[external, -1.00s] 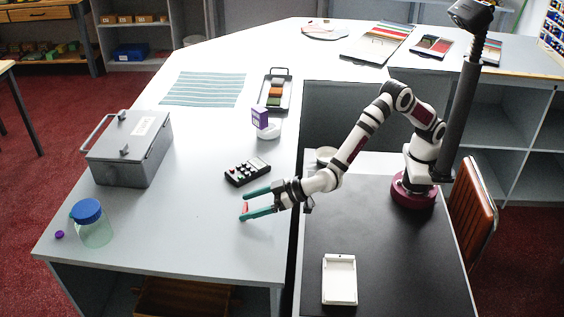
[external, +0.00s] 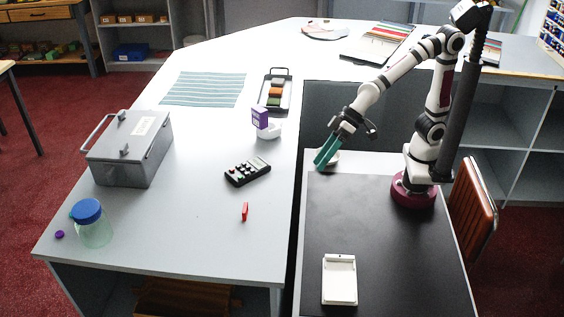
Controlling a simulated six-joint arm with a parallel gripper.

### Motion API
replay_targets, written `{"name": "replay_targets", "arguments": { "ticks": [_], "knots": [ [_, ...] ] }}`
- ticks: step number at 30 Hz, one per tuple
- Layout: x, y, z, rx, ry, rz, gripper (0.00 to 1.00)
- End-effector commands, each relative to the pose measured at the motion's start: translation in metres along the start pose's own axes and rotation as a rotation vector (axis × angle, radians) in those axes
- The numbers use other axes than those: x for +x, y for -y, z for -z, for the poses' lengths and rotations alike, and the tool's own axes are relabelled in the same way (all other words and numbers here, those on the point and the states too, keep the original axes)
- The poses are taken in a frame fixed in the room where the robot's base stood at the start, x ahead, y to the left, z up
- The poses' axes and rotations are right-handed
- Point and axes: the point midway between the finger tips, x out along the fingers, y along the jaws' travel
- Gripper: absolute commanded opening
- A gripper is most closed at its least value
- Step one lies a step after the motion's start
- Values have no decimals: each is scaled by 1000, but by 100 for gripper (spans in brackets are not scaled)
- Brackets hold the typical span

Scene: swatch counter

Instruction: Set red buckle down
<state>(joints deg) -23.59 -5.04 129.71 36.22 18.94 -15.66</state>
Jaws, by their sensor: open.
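The red buckle (external: 245,211) is a small red piece on the pale counter (external: 205,235), near its right edge and below the black calculator-like device. Nothing holds it. My gripper (external: 321,163), with teal fingers, is well up and to the right of the buckle.
A black keypad device (external: 247,172) lies near the buckle. A grey metal box (external: 130,148) and a blue-lidded jar (external: 92,222) stand at the left. A white tray (external: 340,280) sits on the black mat (external: 400,260). The counter around the buckle is clear.

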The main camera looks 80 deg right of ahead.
Motion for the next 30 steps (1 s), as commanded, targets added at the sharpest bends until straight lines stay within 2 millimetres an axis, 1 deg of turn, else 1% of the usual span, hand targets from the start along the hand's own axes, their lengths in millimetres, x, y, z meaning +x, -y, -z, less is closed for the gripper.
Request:
{"name": "replay_targets", "arguments": {
  "ticks": [1, 2, 3, 4, 6, 9, 11, 13, 30],
  "knots": [
    [-33, -32, -29, 71, 105, -47, 86],
    [-52, -52, -53, 121, 183, -93, 86],
    [-76, -76, -83, 192, 272, -163, 86],
    [-92, -91, -104, 244, 327, -217, 86],
    [-123, -117, -142, 357, 420, -332, 86],
    [-150, -136, -175, 466, 491, -442, 86],
    [-157, -139, -184, 497, 509, -471, 86],
    [-159, -141, -186, 503, 516, -481, 86],
    [-158, -140, -185, 499, 515, -478, 86]
  ]
}}
